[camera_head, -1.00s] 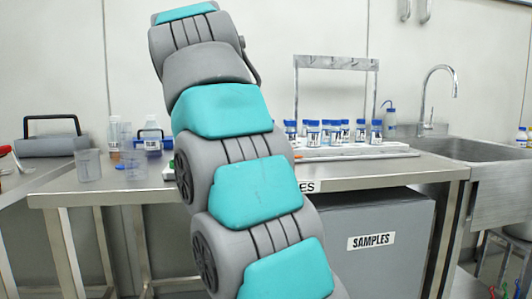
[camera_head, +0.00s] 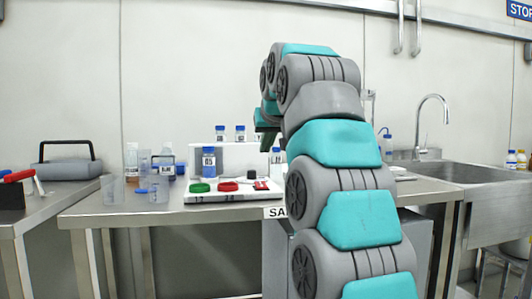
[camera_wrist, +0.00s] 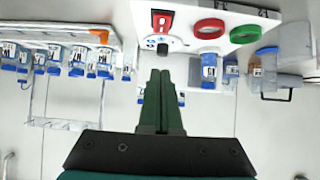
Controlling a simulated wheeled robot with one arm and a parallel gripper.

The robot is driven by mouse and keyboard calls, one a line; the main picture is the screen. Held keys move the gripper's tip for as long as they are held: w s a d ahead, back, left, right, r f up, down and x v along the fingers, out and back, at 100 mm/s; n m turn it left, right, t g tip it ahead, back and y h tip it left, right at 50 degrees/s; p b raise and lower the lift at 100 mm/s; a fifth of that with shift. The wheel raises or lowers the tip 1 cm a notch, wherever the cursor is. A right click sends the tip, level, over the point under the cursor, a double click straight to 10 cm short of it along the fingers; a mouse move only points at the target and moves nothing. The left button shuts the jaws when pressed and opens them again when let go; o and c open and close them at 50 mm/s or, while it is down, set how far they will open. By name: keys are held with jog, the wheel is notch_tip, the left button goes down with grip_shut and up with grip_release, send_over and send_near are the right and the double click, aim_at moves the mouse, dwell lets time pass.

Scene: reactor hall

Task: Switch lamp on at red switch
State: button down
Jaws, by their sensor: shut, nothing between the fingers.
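The red switch (camera_head: 262,184) sits at the right end of a white panel (camera_head: 215,197) on the steel table. In the wrist view the red switch (camera_wrist: 162,21) shows at the top, in a dark frame, with a black knob (camera_wrist: 162,48) beside it. My gripper (camera_wrist: 160,75) is shut and empty, its green fingers together and pointing toward the panel near the knob. In the head view my gripper (camera_head: 268,138) hangs above the panel, apart from the switch and partly hidden by my arm. I cannot make out a lamp for certain.
A green ring-shaped piece (camera_head: 199,187) and a red one (camera_head: 228,186) sit on the panel. A blue-capped bottle (camera_head: 209,162) stands behind them. Clear beakers (camera_head: 113,189) are at the left. A sink (camera_head: 480,178) is at the right.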

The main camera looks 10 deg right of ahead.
send_over(261, 184)
jog(key=s, duration=0.1)
notch_tip(261, 184, down, 5)
jog(key=shift+s+a+r, duration=0.1)
jog(key=shift+s, duration=0.05)
jog(key=shift+f+b, duration=0.35)
jog(key=shift+f, duration=0.4)
jog(key=shift+w+f, duration=0.2)
jog(key=shift+f, duration=0.9)
jog(key=shift+w+p, duration=0.1)
jog(key=shift+p, duration=0.3)
jog(key=shift+w+r+g+p, duration=0.1)
jog(key=shift+g+p, duration=0.2)
jog(key=shift+p, duration=0.3)
jog(key=shift+f, duration=0.35)
jog(key=shift+w+r, duration=0.1)
